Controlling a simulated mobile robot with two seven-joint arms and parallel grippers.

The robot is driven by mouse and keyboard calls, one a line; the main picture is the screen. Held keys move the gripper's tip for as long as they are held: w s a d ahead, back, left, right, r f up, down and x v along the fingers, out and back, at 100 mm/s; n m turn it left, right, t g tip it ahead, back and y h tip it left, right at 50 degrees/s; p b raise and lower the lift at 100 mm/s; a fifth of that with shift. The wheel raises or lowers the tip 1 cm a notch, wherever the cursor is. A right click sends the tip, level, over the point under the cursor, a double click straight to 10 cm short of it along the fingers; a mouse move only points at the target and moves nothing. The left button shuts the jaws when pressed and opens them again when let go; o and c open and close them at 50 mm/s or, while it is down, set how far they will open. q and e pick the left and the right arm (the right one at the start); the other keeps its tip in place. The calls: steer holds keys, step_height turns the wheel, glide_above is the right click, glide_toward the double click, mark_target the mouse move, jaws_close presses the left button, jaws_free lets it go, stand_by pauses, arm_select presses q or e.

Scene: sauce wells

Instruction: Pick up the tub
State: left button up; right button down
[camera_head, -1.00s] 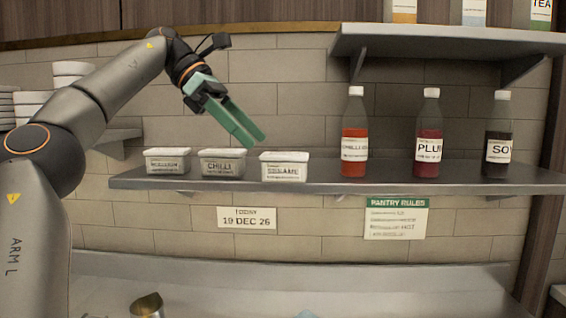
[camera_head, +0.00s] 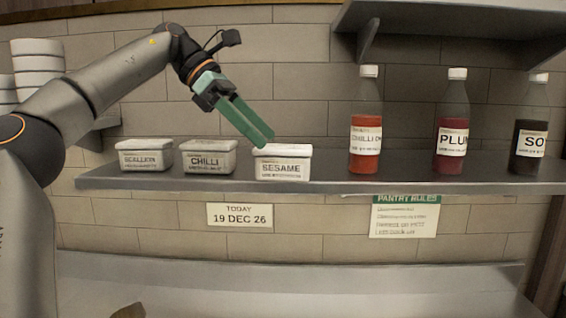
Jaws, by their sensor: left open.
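Three white lidded tubs stand in a row on the wall shelf: the scallion tub (camera_head: 145,156) at the left, the chilli tub (camera_head: 208,158) in the middle and the sesame tub (camera_head: 283,163) at the right. My left gripper (camera_head: 262,138), with green fingers, reaches down from the upper left. Its fingertips are just above and at the back left of the sesame tub's lid. It is open and empty; whether it touches the lid I cannot tell. My right gripper is out of view.
The grey shelf (camera_head: 335,183) also carries a chilli oil bottle (camera_head: 365,135), a plum bottle (camera_head: 451,130) and a soy bottle (camera_head: 529,135) at the right. Stacked bowls (camera_head: 37,70) are at the far left. A higher shelf (camera_head: 450,22) overhangs the bottles. The counter (camera_head: 300,290) below is mostly clear.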

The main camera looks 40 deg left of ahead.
mark_target(274, 147)
arm_select(q)
steer(key=x, duration=0.3)
steer(key=shift+w+f, duration=0.1)
steer(key=shift+w, duration=0.05)
steer(key=x, duration=0.5)
steer(key=shift+w+d, duration=0.2)
steer(key=shift+w, duration=0.25)
jaws_close()
